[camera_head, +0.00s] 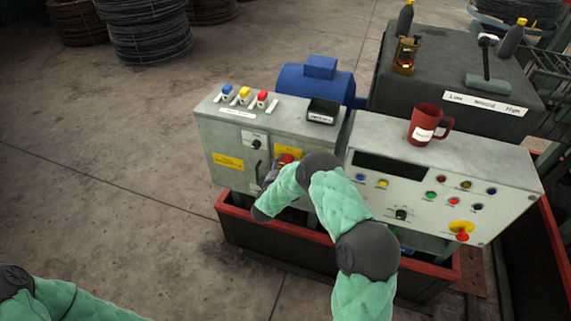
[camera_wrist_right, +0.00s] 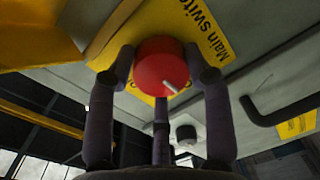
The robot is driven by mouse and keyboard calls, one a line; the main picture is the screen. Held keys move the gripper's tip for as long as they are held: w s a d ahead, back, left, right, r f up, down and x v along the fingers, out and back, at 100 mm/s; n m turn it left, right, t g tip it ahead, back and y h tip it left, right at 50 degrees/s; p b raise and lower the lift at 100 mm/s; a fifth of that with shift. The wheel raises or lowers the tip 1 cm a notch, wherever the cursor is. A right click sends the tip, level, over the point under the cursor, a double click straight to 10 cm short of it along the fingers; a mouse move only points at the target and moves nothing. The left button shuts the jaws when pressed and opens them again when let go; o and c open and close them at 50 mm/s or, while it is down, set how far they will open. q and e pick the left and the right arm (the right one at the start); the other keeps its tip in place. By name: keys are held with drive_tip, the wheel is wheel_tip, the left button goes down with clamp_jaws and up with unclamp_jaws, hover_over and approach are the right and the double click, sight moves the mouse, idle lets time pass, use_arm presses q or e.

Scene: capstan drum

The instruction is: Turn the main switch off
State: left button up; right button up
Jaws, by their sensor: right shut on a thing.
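The main switch is a red round knob (camera_wrist_right: 161,68) with a white pointer mark, on a yellow plate (camera_wrist_right: 205,30) lettered "Main switch". In the right wrist view the fingers of my right gripper (camera_wrist_right: 163,75) are closed around the knob's sides. In the head view the red knob (camera_head: 286,159) shows on the front of the grey cabinet (camera_head: 225,140), partly hidden by my right gripper (camera_head: 270,180) and arm. The pointer mark slants toward the lower right in the wrist view. My left arm shows at the lower left of the head view; its gripper is out of frame.
A black handle (camera_head: 257,170) and a small dark knob (camera_head: 256,143) sit left of the switch. A control panel (camera_head: 430,175) with several buttons and a red mug (camera_head: 424,124) on top stands right. A red-rimmed tray (camera_head: 235,213) runs below. Open floor lies left.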

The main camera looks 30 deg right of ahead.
drive_tip(key=shift+s+f, duration=0.35)
drive_tip(key=shift+f, duration=0.2)
drive_tip(key=o, duration=1.1)
drive_tip(key=shift+d, duration=0.1)
drive_tip(key=shift+o, duration=0.2)
drive_tip(key=shift+r, duration=0.3)
drive_tip(key=shift+w, duration=0.1)
drive_tip(key=shift+r, duration=0.1)
drive_tip(key=v, duration=1.2)
